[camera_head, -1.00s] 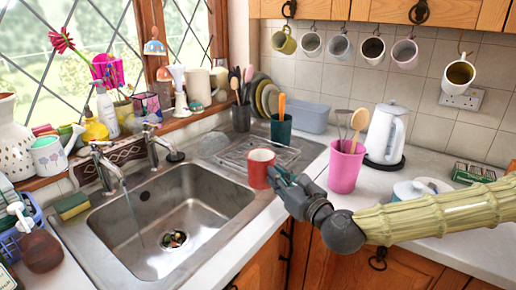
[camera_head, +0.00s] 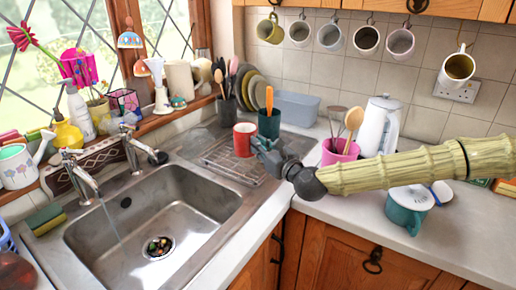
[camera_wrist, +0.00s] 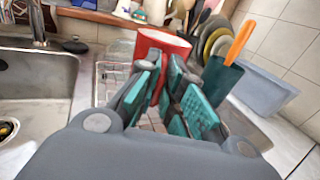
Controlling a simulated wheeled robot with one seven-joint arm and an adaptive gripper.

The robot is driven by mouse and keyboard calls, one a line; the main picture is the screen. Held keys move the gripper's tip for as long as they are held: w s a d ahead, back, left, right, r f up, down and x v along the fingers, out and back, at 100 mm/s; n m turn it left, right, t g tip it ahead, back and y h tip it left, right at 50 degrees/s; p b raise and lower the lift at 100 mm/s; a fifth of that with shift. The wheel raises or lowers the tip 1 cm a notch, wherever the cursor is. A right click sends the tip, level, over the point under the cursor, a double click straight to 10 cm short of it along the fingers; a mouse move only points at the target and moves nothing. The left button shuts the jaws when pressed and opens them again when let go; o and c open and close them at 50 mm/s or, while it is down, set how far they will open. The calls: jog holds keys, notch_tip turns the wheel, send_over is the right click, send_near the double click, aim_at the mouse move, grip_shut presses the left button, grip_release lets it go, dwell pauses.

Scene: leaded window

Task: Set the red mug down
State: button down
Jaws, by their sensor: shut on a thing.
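The red mug (camera_head: 245,138) is upright at the draining rack (camera_head: 232,166) beside the sink, in the head view. It also shows in the wrist view (camera_wrist: 165,42), just beyond the fingers, with its rim up. My gripper (camera_head: 262,147) reaches in from the right and is shut on the mug's near side. In the wrist view the teal finger pads (camera_wrist: 168,82) are close against the mug; the exact grip spot, perhaps the handle, is hidden. I cannot tell whether the mug's base touches the rack.
A dark green utensil holder (camera_head: 268,124) stands close right of the mug, with plates (camera_head: 254,92) behind. A pink tumbler (camera_head: 340,151) and white kettle (camera_head: 380,125) stand near my arm. A teal lidded pot (camera_head: 406,208) is on the right counter. The sink (camera_head: 150,220) opens at left.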

jog(key=w+f, duration=0.1)
jog(key=w, duration=0.1)
jog(key=w+f+p, duration=0.1)
jog(key=w+f, duration=0.1)
jog(key=shift+a+f, duration=0.2)
jog(key=shift+f, duration=0.25)
jog(key=shift+f, duration=0.15)
jog(key=c, duration=1.6)
grip_release()
jog(key=shift+o, duration=0.3)
